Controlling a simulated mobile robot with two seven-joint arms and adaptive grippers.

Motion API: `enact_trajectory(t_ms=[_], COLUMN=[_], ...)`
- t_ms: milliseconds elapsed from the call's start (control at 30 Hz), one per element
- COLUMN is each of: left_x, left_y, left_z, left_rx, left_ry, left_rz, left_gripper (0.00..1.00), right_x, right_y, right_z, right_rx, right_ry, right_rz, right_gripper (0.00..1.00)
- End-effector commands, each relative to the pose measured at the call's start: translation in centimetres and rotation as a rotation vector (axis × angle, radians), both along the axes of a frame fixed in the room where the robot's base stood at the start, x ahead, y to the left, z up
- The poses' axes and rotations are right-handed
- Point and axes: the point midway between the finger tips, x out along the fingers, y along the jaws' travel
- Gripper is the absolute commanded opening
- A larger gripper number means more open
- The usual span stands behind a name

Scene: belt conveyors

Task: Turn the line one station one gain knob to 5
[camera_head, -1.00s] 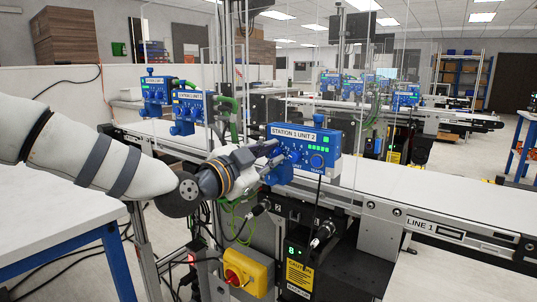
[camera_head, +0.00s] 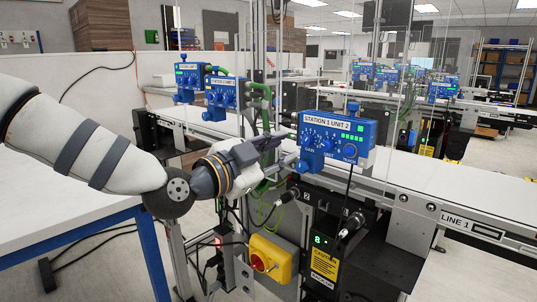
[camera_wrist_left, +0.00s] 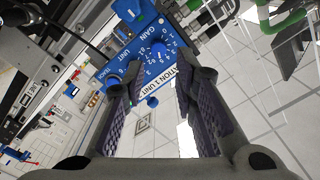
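The blue control box labelled "STATION 1 UNIT 2" (camera_head: 338,122) stands at the edge of the conveyor. Its gain knob (camera_head: 308,140) is at the left of its face, beside the unit and teach knobs. The gain knob also shows in the wrist view (camera_wrist_left: 158,50), with a number scale around it; its exact setting is too small to tell. My left gripper (camera_head: 284,150) is just left of the box, pointing towards it. In the wrist view its two fingers (camera_wrist_left: 160,88) are apart, with nothing between them, and the knob shows beyond the tips. My right gripper is not in view.
Two similar blue boxes (camera_head: 222,92) stand further back along the line. The conveyor marked "LINE 1" (camera_head: 453,218) runs to the right. A yellow switch box with a red knob (camera_head: 271,259) sits below my left gripper. A white table (camera_head: 60,215) is at the left.

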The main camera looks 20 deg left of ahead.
Motion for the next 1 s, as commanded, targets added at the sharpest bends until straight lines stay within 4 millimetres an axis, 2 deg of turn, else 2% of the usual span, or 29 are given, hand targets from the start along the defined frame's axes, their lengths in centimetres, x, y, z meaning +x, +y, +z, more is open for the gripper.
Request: enact_trajectory(t_ms=[100, 267, 767, 833, 867, 967, 1000], left_x=[-2.7, -4.6, -4.9, -5.0, -5.1, -6.9, -8.3], left_y=[0.9, 1.7, 1.7, 1.5, 1.3, 0.5, 0.3], left_z=[0.2, 0.1, -0.5, -2.9, -4.8, -13.6, -17.5], left_rx=[-0.002, 0.000, -0.002, -0.017, -0.031, -0.100, -0.131], left_ry=[-0.003, -0.002, 0.013, 0.086, 0.143, 0.418, 0.544], left_rz=[0.000, -0.001, -0.001, -0.001, 0.001, 0.027, 0.051], left_gripper=[0.26, 0.26, 0.26, 0.26, 0.26, 0.26, 0.26], right_x=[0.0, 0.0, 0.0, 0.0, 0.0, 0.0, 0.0], right_y=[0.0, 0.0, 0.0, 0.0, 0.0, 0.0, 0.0], right_z=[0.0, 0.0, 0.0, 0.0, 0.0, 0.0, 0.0], right_rx=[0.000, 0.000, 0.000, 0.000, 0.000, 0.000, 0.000], right_ry=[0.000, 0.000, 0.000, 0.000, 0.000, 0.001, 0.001], right_rz=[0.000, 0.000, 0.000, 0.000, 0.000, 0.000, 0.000], right_gripper=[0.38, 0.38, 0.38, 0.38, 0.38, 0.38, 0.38])
